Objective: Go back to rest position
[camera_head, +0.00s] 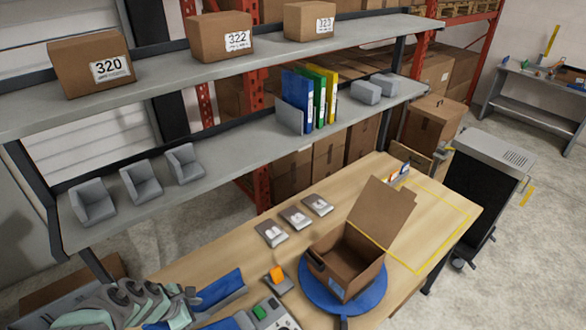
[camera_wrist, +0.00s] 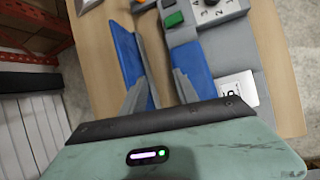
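My gripper (camera_head: 234,303) is at the lower left of the head view, above the near left part of the wooden table (camera_head: 235,262). In the wrist view its two blue-padded fingers (camera_wrist: 160,65) stand apart, with bare table between them. The gripper is open and holds nothing. My grey and green arm comes in from the bottom left corner of the head view. The fingertips point to the right, toward the control panel with a green button (camera_head: 259,312).
An open cardboard box (camera_head: 345,268) stands on a blue turntable (camera_head: 370,297). Shelves (camera_head: 240,142) behind hold grey bins (camera_head: 141,181), binders (camera_head: 310,98) and boxes. A yellow outline (camera_head: 441,263) marks clear table at right.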

